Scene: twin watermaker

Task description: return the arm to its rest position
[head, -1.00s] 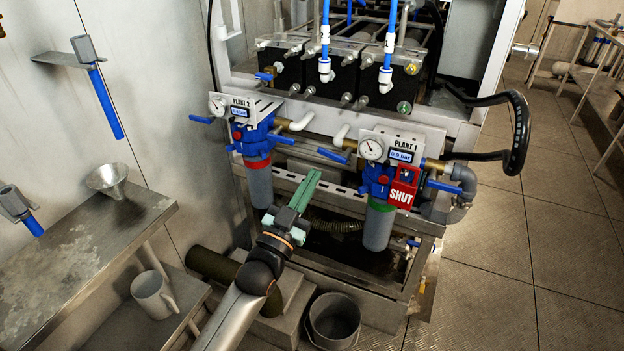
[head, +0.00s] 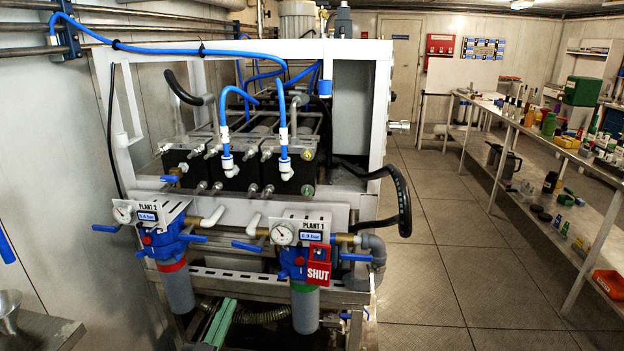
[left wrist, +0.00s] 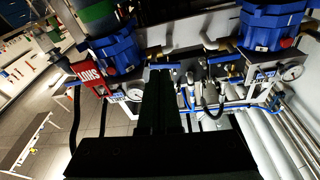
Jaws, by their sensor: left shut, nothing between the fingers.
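My left gripper (head: 219,322) shows at the bottom of the head view, its green fingers together and empty. It is in front of the watermaker frame, between the Plant 2 filter (head: 178,288) and the Plant 1 filter (head: 305,308). The rest of my left arm is below the picture. In the left wrist view the dark, shut fingers (left wrist: 163,100) point toward the two blue filter heads, with nothing between them. My right gripper is in neither view.
The red SHUT tag (head: 319,265) hangs at Plant 1. Blue valve handles (head: 247,246) stick out nearby. A metal funnel (head: 9,310) stands at the lower left. A long workbench (head: 510,122) with bottles runs along the right. The floor between is clear.

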